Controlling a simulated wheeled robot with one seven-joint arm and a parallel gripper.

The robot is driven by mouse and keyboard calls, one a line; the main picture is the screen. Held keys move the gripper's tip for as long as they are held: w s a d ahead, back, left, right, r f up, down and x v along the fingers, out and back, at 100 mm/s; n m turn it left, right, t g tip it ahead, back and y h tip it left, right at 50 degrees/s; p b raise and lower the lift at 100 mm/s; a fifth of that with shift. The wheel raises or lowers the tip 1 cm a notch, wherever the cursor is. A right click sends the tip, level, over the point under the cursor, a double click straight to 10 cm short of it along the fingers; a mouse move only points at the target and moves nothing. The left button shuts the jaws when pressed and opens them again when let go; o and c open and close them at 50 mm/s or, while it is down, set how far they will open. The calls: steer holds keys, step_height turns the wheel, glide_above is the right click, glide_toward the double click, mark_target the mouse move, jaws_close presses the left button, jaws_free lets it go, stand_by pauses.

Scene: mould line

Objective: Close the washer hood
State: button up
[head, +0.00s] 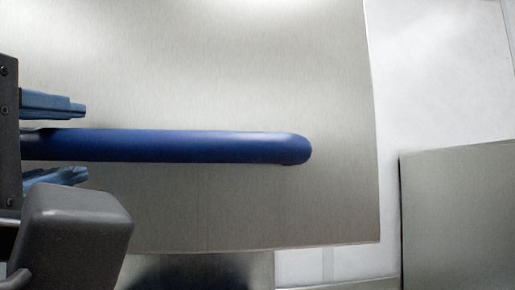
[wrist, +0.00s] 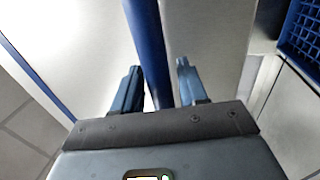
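The washer hood (head: 230,70) is a brushed metal panel filling most of the head view. A blue bar handle (head: 220,147) runs level across it, with its rounded end to the right. My gripper (head: 86,142) comes in from the left edge, with one finger above the handle and one below. In the wrist view the handle (wrist: 147,35) passes between the two fingers of my gripper (wrist: 160,68). Gaps show between the fingers and the bar, so the gripper is open around it. The handle's left end is hidden by my gripper.
A grey metal surface (head: 460,215) stands at the lower right in the head view, with a pale wall (head: 440,70) behind. In the wrist view a blue crate (wrist: 302,35) sits at the upper right. Tiled floor (wrist: 25,135) shows at the left.

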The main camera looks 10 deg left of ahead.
jaws_close()
stand_by(0.3)
